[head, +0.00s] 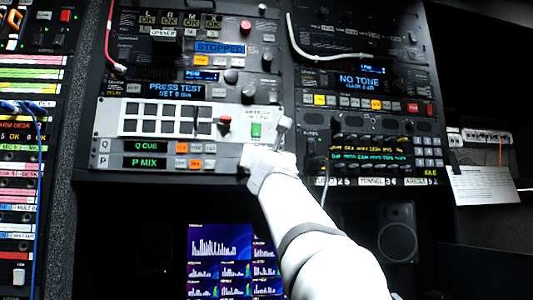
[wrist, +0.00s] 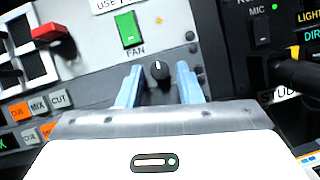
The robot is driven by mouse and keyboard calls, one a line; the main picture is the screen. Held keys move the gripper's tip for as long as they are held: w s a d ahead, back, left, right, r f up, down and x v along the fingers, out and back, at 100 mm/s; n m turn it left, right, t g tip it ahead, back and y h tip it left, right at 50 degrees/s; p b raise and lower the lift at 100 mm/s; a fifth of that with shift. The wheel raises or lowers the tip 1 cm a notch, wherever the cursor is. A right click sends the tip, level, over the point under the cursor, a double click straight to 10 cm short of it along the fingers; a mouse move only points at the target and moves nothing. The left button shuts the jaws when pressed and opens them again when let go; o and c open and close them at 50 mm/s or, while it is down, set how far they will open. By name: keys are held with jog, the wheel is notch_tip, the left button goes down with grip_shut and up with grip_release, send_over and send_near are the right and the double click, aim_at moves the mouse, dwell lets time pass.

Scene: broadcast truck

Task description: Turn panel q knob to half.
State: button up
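Panel Q (head: 104,147) is the upper of two label rows at the bottom of the left rack, with a green "Q CUE" display (head: 147,146) and small buttons. In the wrist view a black round knob (wrist: 159,70) with a light pointer mark, in line with the upper button row, sits between my fingers. The pointer looks roughly upward in that picture. My gripper (wrist: 159,86) is open, one blue-grey finger on each side of the knob, with small gaps showing. In the head view my gripper (head: 268,150) covers the right end of panel Q, hiding the knob.
A green FAN switch (wrist: 128,29) sits just above the knob, and a red lever (wrist: 49,32) lies up left. Panel P (head: 104,162) runs directly below panel Q. A dark rack unit with a MIC switch (wrist: 262,27) and a black protruding part (wrist: 295,70) stands right of my fingers.

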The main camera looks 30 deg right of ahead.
jog(key=shift+o, duration=0.8)
jog(key=b+v, duration=0.3)
jog(key=v, duration=0.5)
jog(key=shift+w+r, duration=0.1)
